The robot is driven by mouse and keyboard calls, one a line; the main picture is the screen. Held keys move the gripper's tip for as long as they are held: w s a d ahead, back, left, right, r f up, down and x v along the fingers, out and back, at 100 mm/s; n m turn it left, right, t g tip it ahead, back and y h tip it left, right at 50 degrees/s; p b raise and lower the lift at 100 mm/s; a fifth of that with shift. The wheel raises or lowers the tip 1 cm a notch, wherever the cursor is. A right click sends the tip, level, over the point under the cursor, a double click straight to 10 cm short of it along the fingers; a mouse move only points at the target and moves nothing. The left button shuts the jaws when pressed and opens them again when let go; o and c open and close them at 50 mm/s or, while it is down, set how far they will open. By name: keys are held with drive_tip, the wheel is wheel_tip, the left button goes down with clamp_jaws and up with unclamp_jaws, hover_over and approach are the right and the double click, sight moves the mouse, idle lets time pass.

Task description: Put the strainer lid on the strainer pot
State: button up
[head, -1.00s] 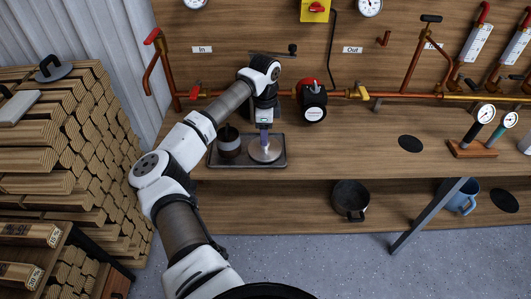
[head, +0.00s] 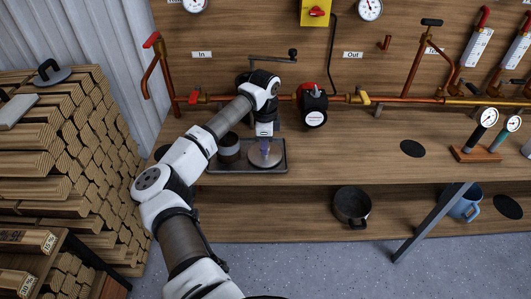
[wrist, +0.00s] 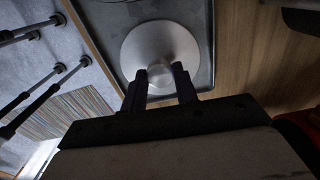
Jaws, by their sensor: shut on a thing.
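The strainer lid, a pale metal disc with a knob (head: 265,156), is at the right side of a dark tray on the bench. It also shows in the wrist view (wrist: 160,42). My gripper (head: 265,141) comes down from above, its dark fingers (wrist: 161,84) shut on the lid's knob. I cannot tell whether the lid touches the tray or is slightly above it.
The tray (head: 280,169) sits near the bench's front edge. Copper pipes and a red-and-black pump (head: 313,105) line the back. A dark pan (head: 352,205) and blue mug (head: 466,205) are on the shelf below.

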clamp_jaws()
drive_tip(key=shift+r, duration=0.25)
drive_tip(key=shift+r+p, duration=0.7)
drive_tip(key=shift+r, duration=0.15)
drive_tip(key=shift+r, duration=0.1)
drive_tip(key=shift+r+p, duration=1.45)
drive_tip(key=shift+r, duration=0.9)
